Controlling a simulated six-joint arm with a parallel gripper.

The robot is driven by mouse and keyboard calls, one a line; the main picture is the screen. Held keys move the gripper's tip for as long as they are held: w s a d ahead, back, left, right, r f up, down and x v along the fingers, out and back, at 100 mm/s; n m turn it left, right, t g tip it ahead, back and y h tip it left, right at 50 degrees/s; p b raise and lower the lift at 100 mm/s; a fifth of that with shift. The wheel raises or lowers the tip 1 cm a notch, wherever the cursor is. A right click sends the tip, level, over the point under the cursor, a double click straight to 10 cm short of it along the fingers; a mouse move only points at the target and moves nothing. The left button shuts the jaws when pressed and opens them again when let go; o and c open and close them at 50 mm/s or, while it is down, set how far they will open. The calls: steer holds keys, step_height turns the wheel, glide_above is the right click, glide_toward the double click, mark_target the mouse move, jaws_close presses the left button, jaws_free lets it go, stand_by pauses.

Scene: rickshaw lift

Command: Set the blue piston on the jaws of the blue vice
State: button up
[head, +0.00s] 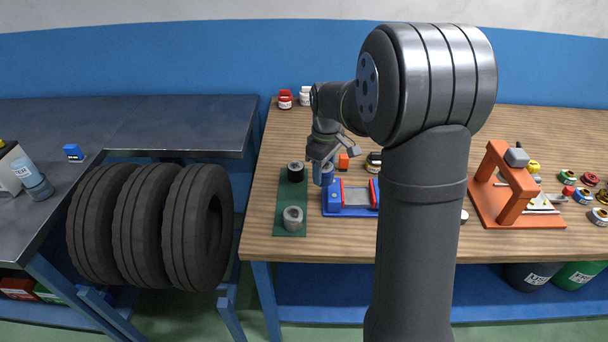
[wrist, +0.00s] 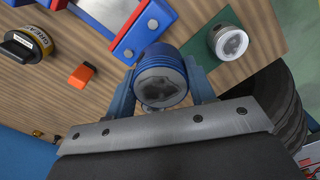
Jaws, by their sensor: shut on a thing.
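My gripper (head: 323,172) is shut on the blue piston (head: 328,172), which also shows in the wrist view (wrist: 161,80) between the two fingers, with its worn grey end facing the camera. The blue vice (head: 333,203) lies on the wooden bench just below my gripper. Its red-faced jaws stand apart with a grey surface between them. The piston appears above the left end of the vice, not over the middle of the jaws. In the wrist view the vice (wrist: 151,19) is just beyond the piston. Whether they touch is unclear. My arm hides the vice's right end.
A green mat (head: 291,203) with a black-topped part (head: 296,171) and a grey part (head: 293,218) lies left of the vice. An orange block (head: 343,161) and a jar (head: 374,162) stand behind it. An orange press (head: 500,190) stands to the right.

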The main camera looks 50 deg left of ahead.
steer(key=w+d, duration=0.1)
steer(key=w+d+r+m, duration=0.1)
steer(key=shift+w+d+r, duration=0.15)
steer(key=shift+w+d, duration=0.05)
steer(key=shift+d, duration=0.2)
steer(key=w+d+m, duration=0.4)
steer(key=w+m, duration=0.1)
steer(key=shift+a+f, duration=0.2)
steer(key=shift+f, duration=3.35)
steer(key=shift+f, duration=0.45)
steer(key=o, duration=1.1)
steer(key=shift+c, duration=1.2)
steer(key=shift+r, duration=0.15)
